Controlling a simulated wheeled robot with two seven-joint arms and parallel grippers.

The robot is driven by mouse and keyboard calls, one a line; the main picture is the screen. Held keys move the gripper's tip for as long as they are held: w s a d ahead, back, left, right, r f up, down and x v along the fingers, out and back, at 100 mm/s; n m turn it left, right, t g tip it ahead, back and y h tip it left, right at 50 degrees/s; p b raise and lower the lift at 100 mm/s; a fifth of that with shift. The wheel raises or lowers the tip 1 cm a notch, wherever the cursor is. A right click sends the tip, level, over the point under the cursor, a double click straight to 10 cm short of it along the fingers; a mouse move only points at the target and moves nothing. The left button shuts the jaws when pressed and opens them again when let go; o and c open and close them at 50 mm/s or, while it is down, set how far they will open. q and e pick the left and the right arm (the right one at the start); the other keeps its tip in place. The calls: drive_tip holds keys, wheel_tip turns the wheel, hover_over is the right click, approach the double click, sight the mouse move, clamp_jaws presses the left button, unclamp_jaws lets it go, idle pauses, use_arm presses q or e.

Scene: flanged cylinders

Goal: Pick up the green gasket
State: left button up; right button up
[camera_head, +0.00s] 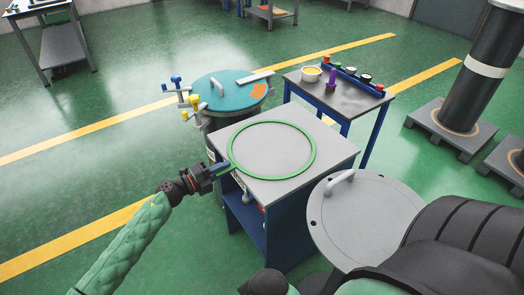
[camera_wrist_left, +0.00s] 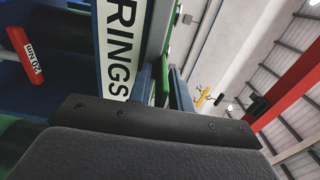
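The green gasket (camera_head: 312,165) is a thin flat ring lying on the grey top of a blue workbench (camera_head: 335,158) in the head view. My left gripper (camera_head: 224,167) is at the ring's left edge, by the bench's left side. In the left wrist view, a green strip of the gasket (camera_wrist_left: 164,60) runs edge-on between the two fingers of my left gripper (camera_wrist_left: 162,90). The fingers look apart, with a small gap beside the strip. My right gripper is not in view.
A teal-lidded drum (camera_head: 215,95) with clamps stands behind the bench. A small table (camera_head: 345,95) holds a bowl, a purple item and a rack. A grey round lid with a handle (camera_head: 375,225) is at the bench's right front. A black flanged cylinder (camera_head: 480,75) stands far right.

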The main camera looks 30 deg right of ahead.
use_arm(q)
clamp_jaws()
drive_tip(key=shift+r, duration=0.1)
drive_tip(key=shift+r+p, duration=1.75)
drive_tip(key=shift+r, duration=0.2)
